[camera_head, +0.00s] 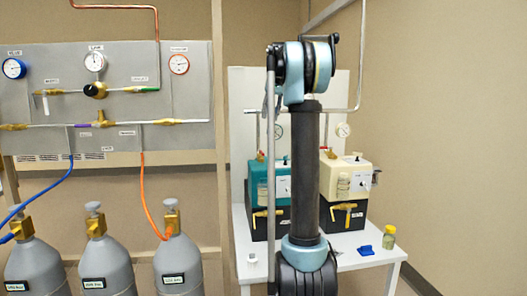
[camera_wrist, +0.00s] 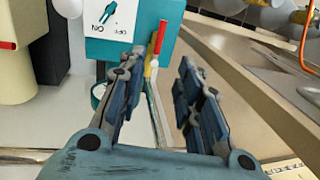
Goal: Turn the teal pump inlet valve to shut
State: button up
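The teal pump (camera_head: 258,180) stands on the white table, partly hidden behind my arm in the head view. Its teal body (camera_wrist: 178,12) fills the upper middle of the wrist view. A valve lever with a red grip (camera_wrist: 160,38) stands beside the teal body, with brass-yellow parts below it and a pale pipe running down. My gripper (camera_wrist: 160,75) is open and empty. The lever appears between its two fingers, beyond the tips; I see no contact. In the head view my gripper is not visible behind the arm.
A cream pump (camera_head: 345,180) stands right of the teal one, with a blue object (camera_head: 366,250) and a small jar (camera_head: 389,237) near it. Gas cylinders (camera_head: 97,262) with hoses stand left, under a grey gauge panel (camera_head: 130,75). A wall closes the right side.

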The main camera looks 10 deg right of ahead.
aim_at(262, 152)
jog(key=a+f, duration=0.1)
jog(key=f, duration=0.4)
jog(key=a+f, duration=0.1)
jog(key=f, duration=0.4)
jog(key=a+f, duration=0.1)
jog(key=f, duration=0.5)
jog(key=shift+a, duration=0.1)
jog(key=shift+c, duration=0.6)
grip_shut()
